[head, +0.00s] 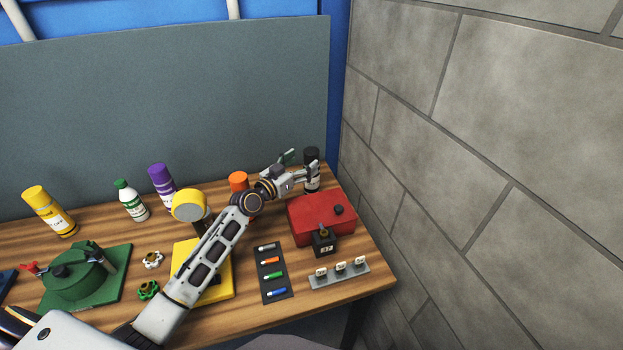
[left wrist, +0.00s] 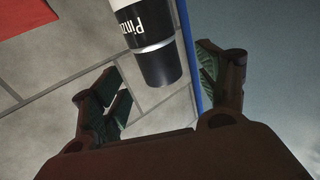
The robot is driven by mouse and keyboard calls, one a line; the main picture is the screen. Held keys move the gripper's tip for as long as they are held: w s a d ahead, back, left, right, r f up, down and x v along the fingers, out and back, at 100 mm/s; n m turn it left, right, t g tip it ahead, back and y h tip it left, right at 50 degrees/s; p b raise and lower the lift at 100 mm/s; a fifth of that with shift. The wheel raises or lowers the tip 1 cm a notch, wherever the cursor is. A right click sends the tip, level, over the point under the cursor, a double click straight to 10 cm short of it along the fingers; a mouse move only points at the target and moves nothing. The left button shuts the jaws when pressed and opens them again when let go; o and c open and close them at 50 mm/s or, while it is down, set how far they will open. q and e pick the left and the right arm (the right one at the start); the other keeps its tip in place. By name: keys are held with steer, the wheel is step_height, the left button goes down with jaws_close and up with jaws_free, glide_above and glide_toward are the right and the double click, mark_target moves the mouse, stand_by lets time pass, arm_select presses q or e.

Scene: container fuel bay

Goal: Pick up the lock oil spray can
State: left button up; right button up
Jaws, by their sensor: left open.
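In the left wrist view the can shows between the spread fingers, with no clear contact. Other cans are yellow (head: 50,212), purple (head: 161,186) and orange-topped (head: 238,181). My right gripper is not in view.
A red canister (head: 322,221) stands just in front of the black-capped can. The stone wall (head: 480,170) is close on the right, and a grey panel (head: 160,100) rises behind. A green-capped bottle (head: 131,200) and a marker tray (head: 273,292) are also on the table (head: 226,328).

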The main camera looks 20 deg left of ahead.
arm_select(q)
steer(key=shift+w, duration=0.1)
steer(key=shift+f+p+x, duration=0.15)
steer(key=shift+p+x, duration=0.15)
steer(key=shift+x, duration=0.95)
steer(key=shift+f+p+x, duration=0.15)
steer(key=shift+p+x, duration=0.1)
steer(key=shift+x, duration=1)
jaws_close()
